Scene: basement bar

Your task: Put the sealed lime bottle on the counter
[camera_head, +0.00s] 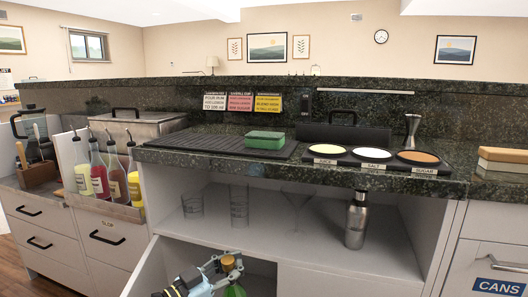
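A bottle with a brown cork-like stopper (228,263) and a green lower part (235,291) shows at the bottom edge, in front of the open lower cabinet; I take it for the lime bottle. Its lower body is cut off by the frame. My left gripper (225,268) has its fingers on both sides of the neck, just below the stopper, and appears shut on it. My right gripper is not in view. The dark green stone counter (400,184) stands above and behind the bottle.
On the counter are a black drain mat (215,142), a green sponge (265,140) and a rimmer tray (340,162). An open white door (148,272) is left of my gripper. Bottles (99,170) fill a rack at left.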

